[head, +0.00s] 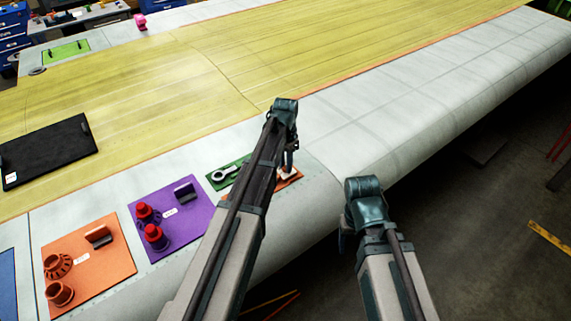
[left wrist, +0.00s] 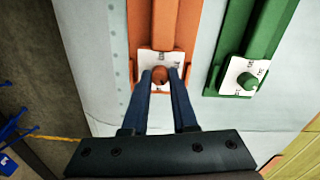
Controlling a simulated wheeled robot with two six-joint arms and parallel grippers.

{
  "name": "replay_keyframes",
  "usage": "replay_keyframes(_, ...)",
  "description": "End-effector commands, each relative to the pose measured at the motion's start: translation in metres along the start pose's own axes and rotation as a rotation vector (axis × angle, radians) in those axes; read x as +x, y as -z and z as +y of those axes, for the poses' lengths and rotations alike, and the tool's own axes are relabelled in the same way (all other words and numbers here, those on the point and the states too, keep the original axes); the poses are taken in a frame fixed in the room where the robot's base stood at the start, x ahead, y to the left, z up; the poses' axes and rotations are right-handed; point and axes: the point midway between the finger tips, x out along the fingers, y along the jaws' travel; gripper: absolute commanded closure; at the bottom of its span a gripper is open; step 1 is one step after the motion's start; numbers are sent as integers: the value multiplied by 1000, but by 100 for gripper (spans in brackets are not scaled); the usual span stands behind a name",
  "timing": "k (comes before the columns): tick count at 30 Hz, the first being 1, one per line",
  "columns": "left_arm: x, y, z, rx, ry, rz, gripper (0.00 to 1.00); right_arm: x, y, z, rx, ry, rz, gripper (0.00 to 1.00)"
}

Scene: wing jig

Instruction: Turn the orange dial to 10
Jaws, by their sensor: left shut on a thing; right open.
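The orange dial (left wrist: 159,77) is a small round knob on a white marked plate (left wrist: 146,56), at the end of an orange panel (left wrist: 164,22) in the left wrist view. My left gripper (left wrist: 160,70) is shut on the knob, with one dark finger on each side. The markings are too small and partly covered to read the setting. In the head view my left gripper (head: 288,168) is over the orange panel (head: 292,178), which my arm mostly hides. My right gripper (head: 345,238) is open and empty off the wing's edge, its fingers mostly hidden.
A green panel with its own dial (left wrist: 247,81) is beside the orange one. A purple board (head: 190,218) and an orange board (head: 110,270) with several parts lie on the wing to the left. A black tray (head: 50,152) lies further back. Open floor is at right.

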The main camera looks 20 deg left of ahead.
Motion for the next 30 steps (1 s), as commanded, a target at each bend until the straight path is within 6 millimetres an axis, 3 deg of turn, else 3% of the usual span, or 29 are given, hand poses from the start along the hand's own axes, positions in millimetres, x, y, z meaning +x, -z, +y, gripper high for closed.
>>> replay_keyframes(15,0,0,0,416,0,0,100,0,0,0,0,0,0,34)
replay_keyframes(30,0,0,0,568,0,0,100,0,0,0,0,0,0,34)
